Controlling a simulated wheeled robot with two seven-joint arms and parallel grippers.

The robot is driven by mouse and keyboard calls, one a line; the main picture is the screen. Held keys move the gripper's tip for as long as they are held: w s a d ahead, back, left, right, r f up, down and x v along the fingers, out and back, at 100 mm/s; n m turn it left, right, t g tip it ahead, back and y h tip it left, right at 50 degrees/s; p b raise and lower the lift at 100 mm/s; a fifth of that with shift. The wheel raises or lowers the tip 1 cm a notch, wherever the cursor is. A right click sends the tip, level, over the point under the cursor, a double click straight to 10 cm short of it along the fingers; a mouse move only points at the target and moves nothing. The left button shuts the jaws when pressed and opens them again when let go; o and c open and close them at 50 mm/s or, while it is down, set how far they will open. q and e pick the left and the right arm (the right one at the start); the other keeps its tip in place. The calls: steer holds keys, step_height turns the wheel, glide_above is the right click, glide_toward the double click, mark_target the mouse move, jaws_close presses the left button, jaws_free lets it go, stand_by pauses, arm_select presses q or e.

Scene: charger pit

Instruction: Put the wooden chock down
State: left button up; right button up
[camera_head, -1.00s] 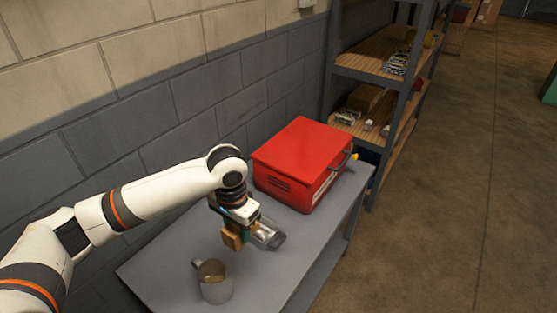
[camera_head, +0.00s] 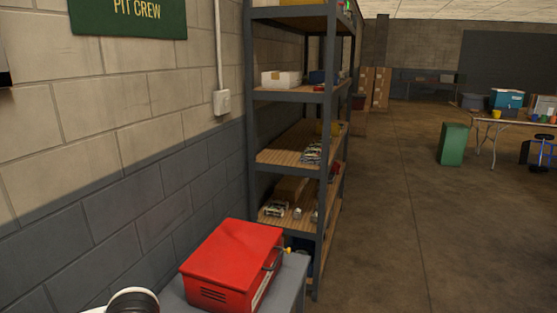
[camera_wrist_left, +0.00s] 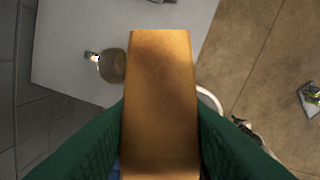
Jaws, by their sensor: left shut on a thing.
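The wooden chock (camera_wrist_left: 160,75) is a brown block in the middle of the left wrist view. My left gripper (camera_wrist_left: 160,132) is shut on it, with a green finger on each side. The chock is over or near the grey bench (camera_wrist_left: 75,30), whose top shows behind it; I cannot tell whether they touch. The bench's end also shows at the bottom of the head view (camera_head: 291,287). In the head view only a white piece of my arm shows at the bottom left; the left gripper and chock are out of that picture. My right gripper is not in view.
A mug (camera_wrist_left: 112,66) is on the bench, partly behind the chock. A red metal box (camera_head: 232,262) sits on the bench. A shelf rack (camera_head: 290,155) stands beyond it. A green bin (camera_head: 453,144) and a table (camera_head: 510,122) are farther off. The floor between is open.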

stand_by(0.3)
arm_select(q)
steer(key=w+a+f+m+b, duration=0.3)
steer(key=w+f+m+b, duration=0.15)
steer(key=w, duration=0.45)
steer(key=shift+n, duration=0.35)
step_height(320, 180, down, 18)
steer(key=b, duration=0.2)
steer(key=shift+d+r+b, duration=0.1)
steer(key=shift+r+b, duration=0.1)
steer(key=shift+b, duration=0.15)
steer(key=shift+f, duration=0.2)
steer(key=shift+f, duration=0.1)
steer(key=o, duration=1.1)
